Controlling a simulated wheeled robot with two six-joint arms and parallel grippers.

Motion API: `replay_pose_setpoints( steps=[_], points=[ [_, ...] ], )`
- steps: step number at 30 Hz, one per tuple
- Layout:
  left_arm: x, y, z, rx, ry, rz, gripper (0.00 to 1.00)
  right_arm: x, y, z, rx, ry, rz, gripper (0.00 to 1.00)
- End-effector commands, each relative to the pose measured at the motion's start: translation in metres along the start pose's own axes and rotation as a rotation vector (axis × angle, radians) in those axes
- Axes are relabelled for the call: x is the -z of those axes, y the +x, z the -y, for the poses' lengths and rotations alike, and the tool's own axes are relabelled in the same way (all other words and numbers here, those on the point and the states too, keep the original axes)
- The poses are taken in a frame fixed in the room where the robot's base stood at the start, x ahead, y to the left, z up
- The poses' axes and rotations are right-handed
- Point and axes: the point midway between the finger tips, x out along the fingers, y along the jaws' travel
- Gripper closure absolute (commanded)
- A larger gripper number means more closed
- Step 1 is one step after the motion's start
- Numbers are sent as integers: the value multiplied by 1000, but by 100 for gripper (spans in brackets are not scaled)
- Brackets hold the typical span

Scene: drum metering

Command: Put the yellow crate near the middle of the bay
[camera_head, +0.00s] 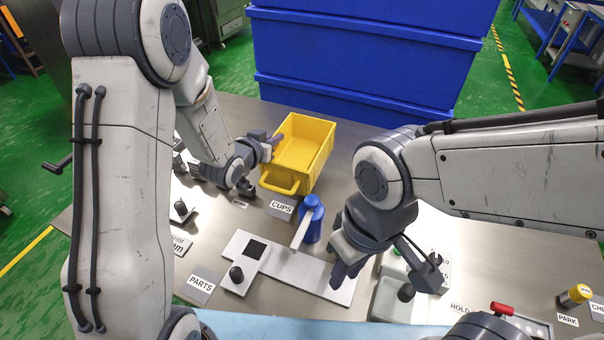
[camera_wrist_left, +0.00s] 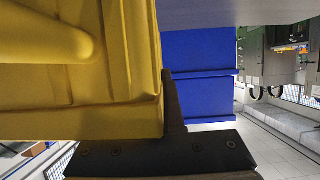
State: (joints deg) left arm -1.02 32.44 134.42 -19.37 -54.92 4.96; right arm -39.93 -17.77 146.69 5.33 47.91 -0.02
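The yellow crate (camera_head: 309,148) is an open-topped bin with a front handle, at the back middle of the steel table in the head view, behind the CUPS label (camera_head: 281,209). It fills the upper left of the left wrist view (camera_wrist_left: 75,85). My left gripper (camera_head: 269,146) is at the crate's left wall, with one dark finger (camera_wrist_left: 174,105) against the yellow edge. The other finger is hidden by the crate, but the grip looks closed on the wall. I cannot tell whether the crate touches the table. My right gripper (camera_head: 346,278) hangs over the white plate, its finger gap unclear.
A blue bottle (camera_head: 312,220) with a pale bar stands in front of the crate. The white plate (camera_head: 285,265), black knobs and a PARTS label (camera_head: 200,285) lie nearer. Large blue bins (camera_head: 365,60) stand behind the table. A yellow-capped cylinder (camera_head: 574,296) is at far right.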

Motion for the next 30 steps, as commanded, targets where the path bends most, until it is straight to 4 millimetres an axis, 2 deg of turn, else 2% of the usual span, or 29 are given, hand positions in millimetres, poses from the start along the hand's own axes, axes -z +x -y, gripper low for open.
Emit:
replay_pose_setpoints(
  steps=[3,8,15,28,30],
  points=[
    [-17,8,-1,-1,-2,-1,100,0,0,0,0,0,0,73],
    [-30,14,0,-1,-1,-2,100,0,0,0,0,0,0,73],
    [-60,26,1,0,-1,-2,100,0,-1,0,0,0,0,73],
    [-66,28,1,2,-1,-5,100,0,4,0,0,0,0,73],
    [-66,27,1,2,-1,-2,72,0,2,0,0,0,0,73]
  ],
)
